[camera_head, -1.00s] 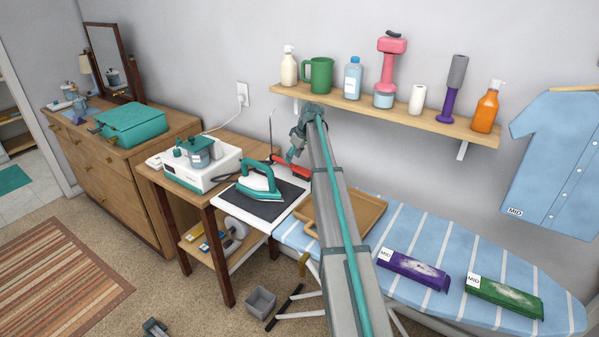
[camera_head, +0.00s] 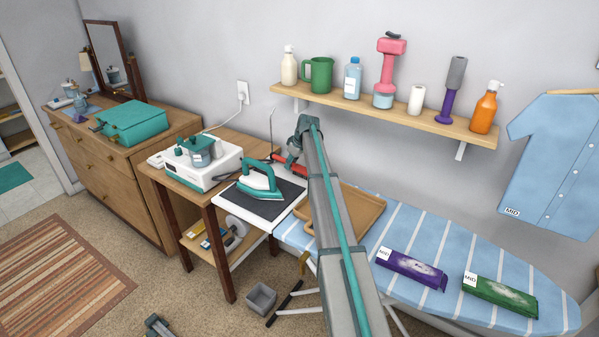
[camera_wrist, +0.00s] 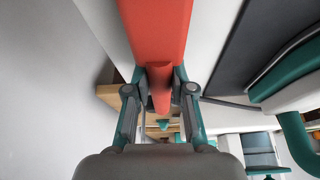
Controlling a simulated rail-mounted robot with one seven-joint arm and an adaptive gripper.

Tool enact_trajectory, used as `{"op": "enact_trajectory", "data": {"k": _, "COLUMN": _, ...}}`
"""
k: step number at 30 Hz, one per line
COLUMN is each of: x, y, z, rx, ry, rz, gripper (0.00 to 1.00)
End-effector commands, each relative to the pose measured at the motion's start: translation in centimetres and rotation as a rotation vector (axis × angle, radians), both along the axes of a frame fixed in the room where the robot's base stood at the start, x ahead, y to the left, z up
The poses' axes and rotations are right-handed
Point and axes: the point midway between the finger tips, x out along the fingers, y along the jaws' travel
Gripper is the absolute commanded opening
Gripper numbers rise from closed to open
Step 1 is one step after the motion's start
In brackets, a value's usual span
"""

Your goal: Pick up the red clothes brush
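The red clothes brush (camera_head: 291,166) is at the back of the white-topped surface, beyond the teal iron and near the wall. In the wrist view its wide red body (camera_wrist: 155,28) runs out of the top of the picture, and its narrower handle (camera_wrist: 160,88) points toward my gripper. My gripper (camera_wrist: 161,78) has one finger on each side of the handle, close in against it, and looks shut on it. In the head view my gripper (camera_head: 293,155) is at the brush, partly hidden by my own arm. I cannot tell whether the brush touches its support.
The teal iron (camera_head: 259,180) stands on a dark mat (camera_head: 262,207) just in front. A wooden tray (camera_head: 367,208) lies to the right on the striped ironing board (camera_head: 455,243). A wall shelf (camera_head: 400,118) with bottles and dumbbells hangs above right.

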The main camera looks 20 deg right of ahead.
Motion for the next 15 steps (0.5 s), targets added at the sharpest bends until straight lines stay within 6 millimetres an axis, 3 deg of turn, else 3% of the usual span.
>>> {"op": "enact_trajectory", "data": {"k": 3, "x": 0.0, "y": -0.01, "z": 0.01, "rx": 0.0, "ry": 0.0, "rz": 0.0, "gripper": 0.0}}
{"op": "enact_trajectory", "data": {"k": 15, "x": 0.01, "y": -0.01, "z": 0.25, "rx": 0.0, "ry": 0.0, "rz": 0.0, "gripper": 0.0}}
